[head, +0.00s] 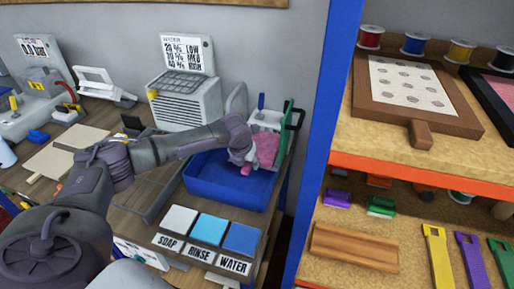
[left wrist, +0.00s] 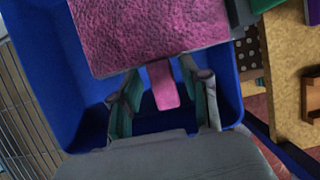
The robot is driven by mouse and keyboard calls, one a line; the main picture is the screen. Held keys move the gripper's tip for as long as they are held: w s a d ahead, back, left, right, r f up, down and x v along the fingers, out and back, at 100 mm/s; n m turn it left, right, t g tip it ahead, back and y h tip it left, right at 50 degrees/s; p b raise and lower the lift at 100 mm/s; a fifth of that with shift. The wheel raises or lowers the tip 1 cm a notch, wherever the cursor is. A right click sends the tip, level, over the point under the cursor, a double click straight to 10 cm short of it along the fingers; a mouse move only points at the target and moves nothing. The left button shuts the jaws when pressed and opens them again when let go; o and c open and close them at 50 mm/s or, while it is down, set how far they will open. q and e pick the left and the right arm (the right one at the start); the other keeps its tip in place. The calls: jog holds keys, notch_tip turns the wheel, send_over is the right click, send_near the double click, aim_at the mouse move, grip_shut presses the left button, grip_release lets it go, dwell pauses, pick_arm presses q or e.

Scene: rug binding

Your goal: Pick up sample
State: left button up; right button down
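The sample is a pink, rough-textured piece (head: 267,146) with a narrow pink tab. It stands at the back of the blue tub, by a white and green holder. My left gripper (head: 242,163) is over the tub, close in front of the sample. In the left wrist view the pink sample (left wrist: 150,32) fills the top, and its tab (left wrist: 164,86) points down between the fingers of my left gripper (left wrist: 165,100). The fingers are spread, with a gap on both sides of the tab. My right gripper is not in view.
The blue tub (head: 215,190) has raised walls around the gripper. Soap, rinse and water pads (head: 210,229) lie in front of it. A grey vented box (head: 185,102) stands behind my arm. A blue post (head: 325,120) and shelves stand on the right.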

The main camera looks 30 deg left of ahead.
pick_arm(q)
grip_shut()
jog(key=shift+w, duration=0.1)
